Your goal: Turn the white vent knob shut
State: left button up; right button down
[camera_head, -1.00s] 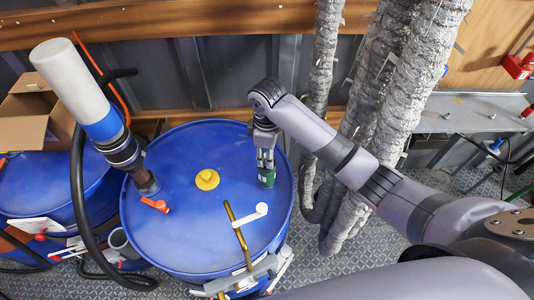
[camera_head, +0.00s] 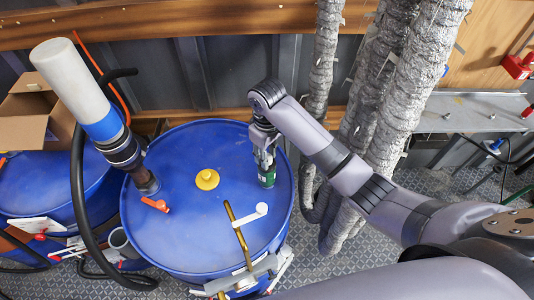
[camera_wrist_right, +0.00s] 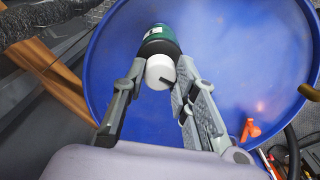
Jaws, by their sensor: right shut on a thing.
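The white vent knob (camera_wrist_right: 160,72) shows in the right wrist view as a round white cap with a dark mark on its right side. It sits on a black collar and a green body (camera_wrist_right: 158,36) on the blue drum lid (camera_wrist_right: 230,80). In the head view the green body (camera_head: 267,179) stands near the lid's right edge, and the fingers mostly hide the knob. My right gripper (camera_head: 265,163) is over it with its fingers shut on the knob from both sides, as the right wrist view also shows (camera_wrist_right: 161,70). My left gripper is not in view.
The lid also bears a yellow cap (camera_head: 207,179), an orange-red handle (camera_head: 155,204), a brass rod (camera_head: 238,232) and a white lever (camera_head: 262,209). A tall pump (camera_head: 100,115) rises at the lid's left. Silver ducts (camera_head: 385,80) hang close to the right arm.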

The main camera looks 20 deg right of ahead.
dwell(0.9)
jog(key=c, duration=1.3)
grip_release()
jog(key=shift+r, duration=6)
